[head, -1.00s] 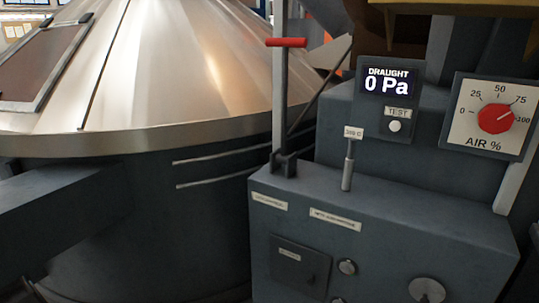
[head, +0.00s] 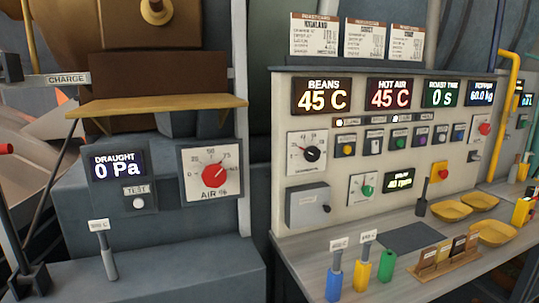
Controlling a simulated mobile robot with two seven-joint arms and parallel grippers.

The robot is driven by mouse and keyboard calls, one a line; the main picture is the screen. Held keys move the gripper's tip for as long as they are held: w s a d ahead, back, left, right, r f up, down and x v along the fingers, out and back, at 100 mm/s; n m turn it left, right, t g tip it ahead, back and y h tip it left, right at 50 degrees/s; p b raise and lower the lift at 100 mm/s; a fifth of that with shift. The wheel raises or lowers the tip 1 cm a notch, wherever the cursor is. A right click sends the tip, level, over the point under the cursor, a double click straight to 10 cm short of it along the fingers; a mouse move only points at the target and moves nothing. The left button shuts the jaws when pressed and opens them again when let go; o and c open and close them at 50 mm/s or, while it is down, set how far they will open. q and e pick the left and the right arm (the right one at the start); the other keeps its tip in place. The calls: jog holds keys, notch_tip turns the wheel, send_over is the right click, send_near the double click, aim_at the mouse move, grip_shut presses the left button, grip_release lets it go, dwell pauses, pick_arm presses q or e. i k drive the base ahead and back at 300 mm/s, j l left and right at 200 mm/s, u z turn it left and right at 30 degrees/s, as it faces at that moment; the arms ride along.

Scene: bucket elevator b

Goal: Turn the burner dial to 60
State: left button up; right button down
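A square white dial with a black knob (head: 312,154) is on the left of the pale control panel (head: 435,150). It has a numbered scale, and its small label is too blurred to read, so I cannot tell for sure that it is the burner dial or what it is set to. A red-knobbed dial marked AIR % (head: 213,176) is on the dark housing to its left, its pointer toward the 75–100 side. A smaller dial with a green knob (head: 367,190) sits lower on the panel. Neither of my grippers is in view.
Displays on the panel show beans (head: 322,96) at 45 C and hot air (head: 393,94) at 45 C. Below, a worktop holds blue, yellow and green cylinders (head: 362,272), a card rack (head: 447,257) and yellow trays (head: 452,211). A wooden shelf (head: 160,105) juts out at left.

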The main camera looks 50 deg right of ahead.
aim_at(312, 154)
jog(key=z, duration=1.8)
